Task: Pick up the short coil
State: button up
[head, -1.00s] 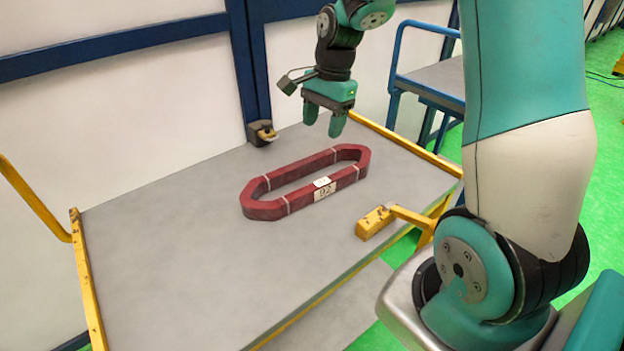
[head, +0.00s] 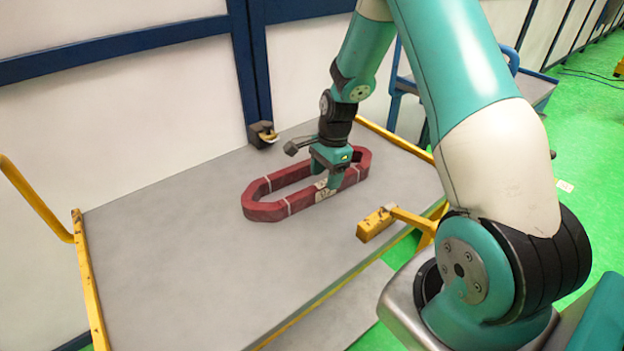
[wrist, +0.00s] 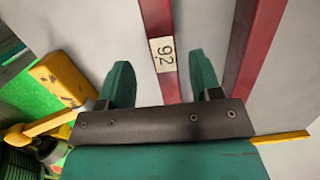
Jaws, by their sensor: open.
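The short coil (head: 264,211) is a dark red, elongated loop with pale bands. It lies flat on the grey table top. My gripper (head: 335,184) is open at the coil's near long side, right of its middle, by the white label. In the wrist view, the near bar of the coil (wrist: 156,18) with its "92" label (wrist: 163,54) runs between the two green fingers of my gripper (wrist: 161,78), nearer the right finger. The far bar (wrist: 252,42) is outside the fingers, to the right. I cannot tell how far down the fingertips reach.
The grey table (head: 170,260) has yellow rails (head: 92,285) at its sides. A yellow block on an arm (head: 376,224) stands at the front edge, near the coil. A small dark-and-yellow piece (head: 263,134) is at the back edge. The table's left part is clear.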

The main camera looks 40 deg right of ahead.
aim_at(323, 183)
jog(key=shift+w+a+f, duration=0.1)
jog(key=shift+w+f, duration=0.05)
jog(key=shift+f, duration=0.85)
jog(key=shift+w+a+f, duration=0.1)
jog(key=shift+f, duration=0.85)
grip_shut()
jog(key=shift+r, duration=0.1)
